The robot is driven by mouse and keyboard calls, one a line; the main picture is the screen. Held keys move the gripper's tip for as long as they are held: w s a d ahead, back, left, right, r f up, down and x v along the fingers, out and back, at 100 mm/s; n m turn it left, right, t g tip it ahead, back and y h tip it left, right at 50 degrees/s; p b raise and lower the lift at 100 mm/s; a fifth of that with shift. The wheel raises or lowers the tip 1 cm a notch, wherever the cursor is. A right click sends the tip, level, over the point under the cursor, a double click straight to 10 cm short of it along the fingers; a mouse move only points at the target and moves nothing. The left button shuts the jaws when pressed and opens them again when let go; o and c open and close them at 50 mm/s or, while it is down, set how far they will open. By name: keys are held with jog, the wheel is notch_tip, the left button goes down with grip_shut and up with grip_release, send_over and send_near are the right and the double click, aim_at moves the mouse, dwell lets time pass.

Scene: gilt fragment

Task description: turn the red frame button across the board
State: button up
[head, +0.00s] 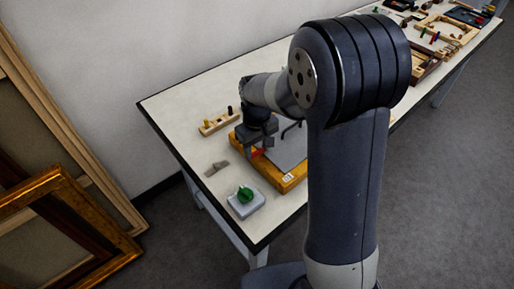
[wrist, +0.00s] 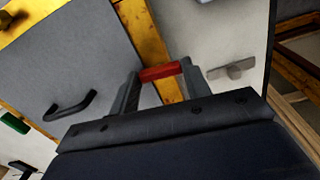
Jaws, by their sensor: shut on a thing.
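The red frame button (head: 257,153) is at the near left side of the gilt frame (head: 284,184), partly hidden by my gripper (head: 257,146). In the wrist view the red button (wrist: 161,72) lies over the gilt frame rail (wrist: 134,16), between the two fingertips of my gripper (wrist: 160,78). The fingers are shut on its ends. The grey board (head: 289,152) lies inside the frame and carries a black handle (wrist: 70,105). My arm hides the right part of the frame in the head view.
A grey metal piece (head: 217,168) lies on the table left of the frame. A pale block with a green knob (head: 245,196) stands near the front edge. A wooden peg holder (head: 218,123) is behind. A green piece (wrist: 14,123) shows at the wrist view's left.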

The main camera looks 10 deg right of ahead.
aim_at(257, 152)
jog(key=shift+n, duration=0.6)
jog(key=o, duration=1)
notch_tip(257, 152, up, 11)
jog(key=shift+f+b, duration=0.1)
jog(key=shift+b, duration=0.2)
notch_tip(257, 152, down, 11)
jog(key=shift+r, duration=0.1)
dwell(0.4)
jog(key=shift+r, duration=0.1)
